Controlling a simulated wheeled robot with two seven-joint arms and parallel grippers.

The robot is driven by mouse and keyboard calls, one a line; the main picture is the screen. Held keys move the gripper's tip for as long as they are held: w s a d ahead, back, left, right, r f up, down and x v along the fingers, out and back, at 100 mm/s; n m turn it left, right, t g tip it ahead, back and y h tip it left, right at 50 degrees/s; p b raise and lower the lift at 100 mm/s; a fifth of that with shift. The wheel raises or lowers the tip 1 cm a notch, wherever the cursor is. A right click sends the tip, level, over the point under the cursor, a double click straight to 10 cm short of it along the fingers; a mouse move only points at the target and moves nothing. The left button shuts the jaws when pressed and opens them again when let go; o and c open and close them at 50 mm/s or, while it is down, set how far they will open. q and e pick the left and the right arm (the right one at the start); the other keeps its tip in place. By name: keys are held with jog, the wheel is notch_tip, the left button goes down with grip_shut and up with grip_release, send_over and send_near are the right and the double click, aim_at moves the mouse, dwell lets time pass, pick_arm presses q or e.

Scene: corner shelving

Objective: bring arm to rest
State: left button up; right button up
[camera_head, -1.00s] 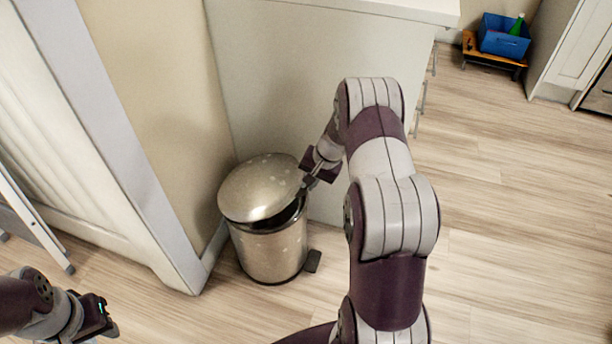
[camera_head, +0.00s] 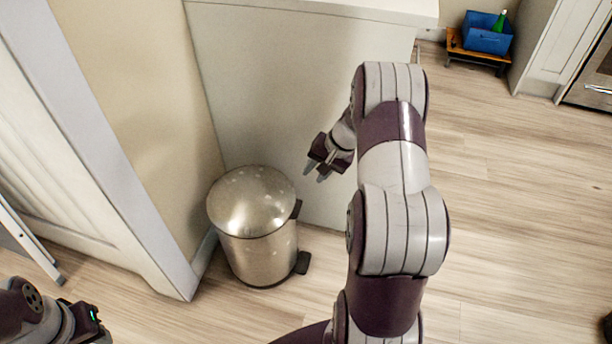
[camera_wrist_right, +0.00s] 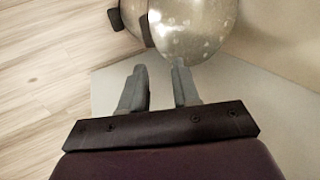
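My right arm reaches up the middle of the head view and bends down to the left. Its gripper (camera_head: 317,172) is in the air to the upper right of the trash can, apart from it. In the right wrist view the right gripper (camera_wrist_right: 158,82) has its two fingers spread with nothing between them. My left gripper (camera_head: 98,330) is at the lower left corner, partly cut off, and its fingers do not show clearly. The metal trash can (camera_head: 262,250) stands upright on the floor with its lid (camera_head: 252,200) down. The lid also shows in the right wrist view (camera_wrist_right: 195,25).
A white counter (camera_head: 290,90) stands right behind the can, and a beige wall (camera_head: 140,80) is to its left. A ladder-like frame (camera_head: 30,240) leans at the far left. A blue crate (camera_head: 486,38) with a green bottle sits at the back right.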

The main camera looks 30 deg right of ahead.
jog(key=shift+v, duration=0.9)
jog(key=s+a+r+n+g+h, duration=0.1)
jog(key=s+a+r+n+h, duration=0.15)
jog(key=s+a+n, duration=0.45)
jog(key=s+a+r+n+g+h, duration=0.15)
jog(key=s+a+r, duration=0.25)
jog(key=s+a, duration=0.6)
notch_tip(320, 180, up, 33)
jog(key=w+a+n+p, duration=0.1)
jog(key=w+a+p, duration=0.1)
jog(key=p, duration=3.1)
jog(key=shift+a+y, duration=0.2)
jog(key=shift+y, duration=0.2)
